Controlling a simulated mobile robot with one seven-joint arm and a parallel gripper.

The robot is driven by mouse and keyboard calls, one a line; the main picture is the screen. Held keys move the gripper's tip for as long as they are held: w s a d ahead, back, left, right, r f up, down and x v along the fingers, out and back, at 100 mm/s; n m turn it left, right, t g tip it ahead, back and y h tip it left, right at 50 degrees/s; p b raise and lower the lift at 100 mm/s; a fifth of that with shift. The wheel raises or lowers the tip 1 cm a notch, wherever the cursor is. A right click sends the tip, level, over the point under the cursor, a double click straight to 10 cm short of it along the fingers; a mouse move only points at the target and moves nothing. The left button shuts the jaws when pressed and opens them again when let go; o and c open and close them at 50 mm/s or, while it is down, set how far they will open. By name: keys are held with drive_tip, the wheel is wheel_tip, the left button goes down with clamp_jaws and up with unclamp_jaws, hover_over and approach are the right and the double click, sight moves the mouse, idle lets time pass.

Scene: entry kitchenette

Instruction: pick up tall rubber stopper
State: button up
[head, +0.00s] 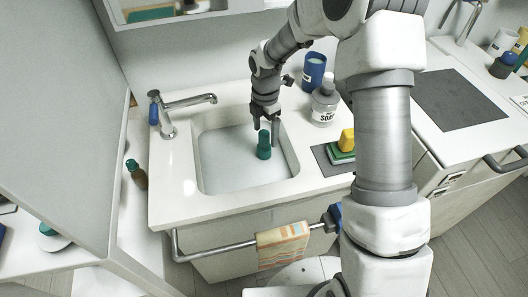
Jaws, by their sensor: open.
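A dark green upright piece, which looks like the tall rubber stopper (264,150), stands in the white sink basin (225,165), right of its middle. My gripper (266,133) points down into the basin at the stopper's top. Its fingers are open and appear one on each side of the upper part. I cannot tell from this one view whether they touch it or how deep they reach.
A chrome faucet (185,102) is at the sink's left. Yellow and green sponges (346,142) lie on a dark mat (325,160). A towel (283,245) hangs on the front rail.

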sight(264, 142)
drive_tip(key=f, duration=0.2)
drive_tip(key=f+b, duration=0.1)
drive_tip(key=f, duration=0.2)
drive_tip(key=shift+w+a+f, duration=0.2)
drive_tip(key=shift+w+f, duration=0.05)
drive_tip(key=shift+f, duration=0.1)
drive_tip(key=shift+r, duration=0.1)
clamp_jaws()
